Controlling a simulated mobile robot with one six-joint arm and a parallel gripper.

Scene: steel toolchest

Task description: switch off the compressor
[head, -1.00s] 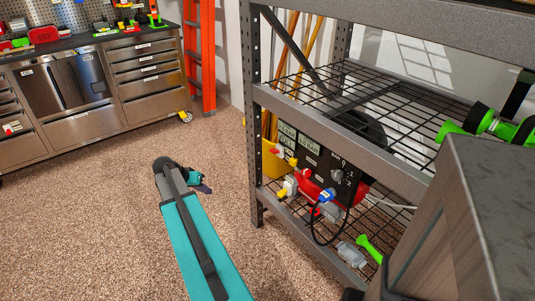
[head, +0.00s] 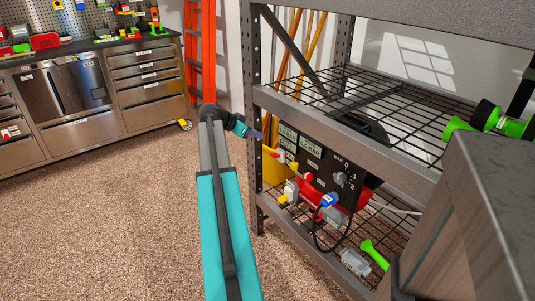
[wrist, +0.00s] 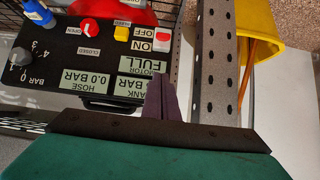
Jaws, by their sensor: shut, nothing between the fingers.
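The compressor stands on the lower wire shelf, its black panel (head: 342,178) facing outward. The panel (wrist: 60,48) appears upside down in the wrist view, with displays reading HOSE 0.0 BAR (wrist: 83,87) and MOTOR FULL (wrist: 141,65). A white and red switch (wrist: 143,34) bears an ON label. A yellow lever (wrist: 121,33) and a red lever (wrist: 89,26) with OPEN and CLOSED labels are beside it. My gripper (head: 256,134) is shut and empty near the shelf's front upright. In the wrist view its purple fingertips (wrist: 162,92) point toward the panel's switch side, apart from the switch.
The perforated shelf upright (wrist: 213,60) stands close beside my fingers. A yellow bin (wrist: 268,30) is behind it. The upper wire shelf (head: 350,95) lies above the compressor. A blue hose fitting (head: 330,199) and a green tool (head: 375,255) are lower right. Open floor lies left.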

